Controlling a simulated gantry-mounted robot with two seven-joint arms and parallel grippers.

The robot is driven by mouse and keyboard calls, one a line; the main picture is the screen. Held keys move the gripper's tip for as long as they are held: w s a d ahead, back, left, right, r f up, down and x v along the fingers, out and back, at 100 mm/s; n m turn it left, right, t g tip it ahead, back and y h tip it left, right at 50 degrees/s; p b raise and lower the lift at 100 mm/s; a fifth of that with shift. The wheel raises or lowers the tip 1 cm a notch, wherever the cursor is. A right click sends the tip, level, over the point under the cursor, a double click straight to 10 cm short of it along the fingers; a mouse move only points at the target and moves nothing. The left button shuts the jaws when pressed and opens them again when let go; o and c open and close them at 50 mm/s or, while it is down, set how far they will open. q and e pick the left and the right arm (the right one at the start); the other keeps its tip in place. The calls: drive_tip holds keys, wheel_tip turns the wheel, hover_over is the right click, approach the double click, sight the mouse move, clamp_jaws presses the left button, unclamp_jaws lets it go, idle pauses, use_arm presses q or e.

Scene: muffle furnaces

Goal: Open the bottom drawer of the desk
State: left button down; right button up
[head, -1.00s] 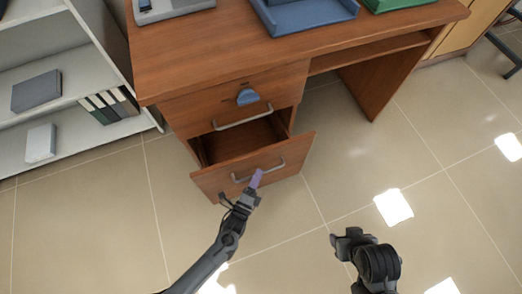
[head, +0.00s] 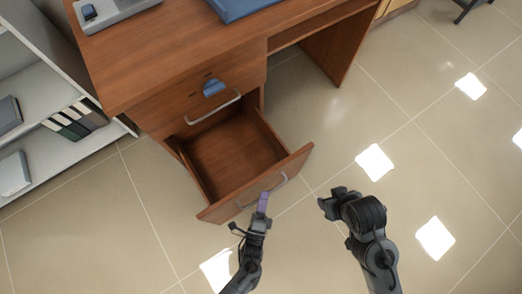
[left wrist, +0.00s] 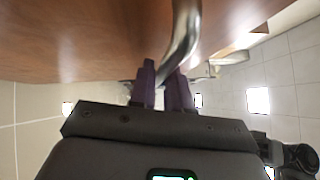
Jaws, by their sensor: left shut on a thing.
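The desk (head: 190,62) is reddish-brown wood with two drawers on its left side. The bottom drawer (head: 255,188) is pulled well out, and its empty inside shows. My left gripper (head: 263,203) is at the bottom drawer's front, shut on its curved metal handle (left wrist: 184,35). In the left wrist view the handle runs down between the purple fingers (left wrist: 162,88). The top drawer (head: 196,100) is closed, with a handle and a blue piece on its front. My right gripper (head: 332,203) is above the floor to the right, touching nothing; its fingers are not clear.
A grey shelf (head: 40,75) with binders (head: 75,120) stands at the left, close to the desk. A blue tray (head: 238,8) and a grey device (head: 110,12) are on the desktop. The tiled floor in front and to the right is clear.

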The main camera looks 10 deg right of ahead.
use_arm(q)
drive_tip(key=c, duration=1.3)
unclamp_jaws()
drive_tip(key=shift+d, duration=0.1)
drive_tip(key=shift+o, duration=0.7)
drive_tip(key=shift+w+d, duration=0.1)
drive_tip(key=shift+d, duration=0.05)
drive_tip(key=p+v, duration=0.2)
drive_tip(key=v, duration=0.9)
drive_tip(key=shift+w, duration=0.1)
